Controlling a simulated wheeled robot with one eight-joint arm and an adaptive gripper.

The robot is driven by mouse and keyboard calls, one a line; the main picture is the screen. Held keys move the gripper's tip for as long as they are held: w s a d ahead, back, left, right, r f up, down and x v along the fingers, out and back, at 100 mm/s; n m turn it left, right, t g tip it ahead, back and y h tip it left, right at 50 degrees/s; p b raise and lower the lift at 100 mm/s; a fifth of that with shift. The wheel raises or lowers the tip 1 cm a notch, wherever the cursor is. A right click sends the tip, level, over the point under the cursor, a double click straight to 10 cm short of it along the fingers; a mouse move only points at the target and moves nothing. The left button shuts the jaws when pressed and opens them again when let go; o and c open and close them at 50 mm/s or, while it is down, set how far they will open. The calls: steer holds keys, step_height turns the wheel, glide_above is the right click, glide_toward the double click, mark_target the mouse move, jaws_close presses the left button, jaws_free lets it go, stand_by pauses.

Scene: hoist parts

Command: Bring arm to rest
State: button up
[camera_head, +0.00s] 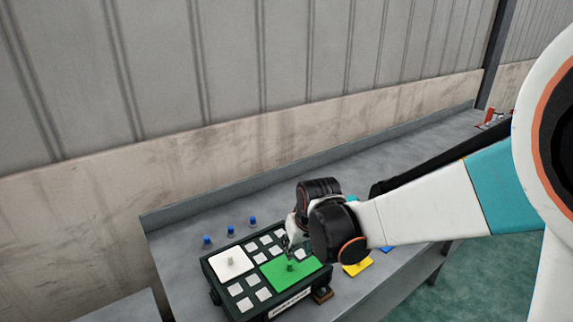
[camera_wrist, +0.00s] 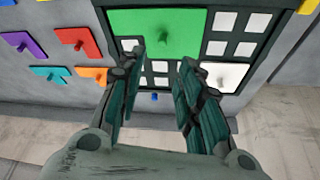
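My gripper (camera_wrist: 163,60) points down at the parts tray in the wrist view, its two fingers apart with nothing between them. In the head view my gripper (camera_head: 289,244) hangs over the dark tray (camera_head: 217,291), close to the knob of the green plate (camera_head: 303,274). The green plate (camera_wrist: 170,22) lies in the tray and also shows beyond the fingertips in the wrist view. I cannot tell the exact height of the fingertips above it. A white plate (camera_head: 231,263) with a knob sits in the tray beside the green one.
Several blue pegs (camera_head: 230,234) stand on the grey bench (camera_head: 180,240) behind the tray. A yellow plate (camera_head: 357,268) lies right of it. The wrist view also shows purple (camera_wrist: 22,44), red (camera_wrist: 76,42), teal (camera_wrist: 50,74) and orange (camera_wrist: 92,75) plates. A wall runs behind the bench.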

steer(key=s+d+r+m+t+b, duration=0.1)
steer(key=s+d+r+b, duration=0.1)
steer(key=s+d, duration=0.5)
steer(key=s+d+r+m+t+h+b, duration=0.1)
steer(key=s+d+r, duration=0.4)
steer(key=s, duration=0.9)
steer(key=d+m+b, duration=0.1)
steer(key=d+b, duration=0.1)
steer(key=d, duration=0.1)
steer(key=shift+d+m+t, duration=0.15)
steer(key=shift+m+t, duration=0.15)
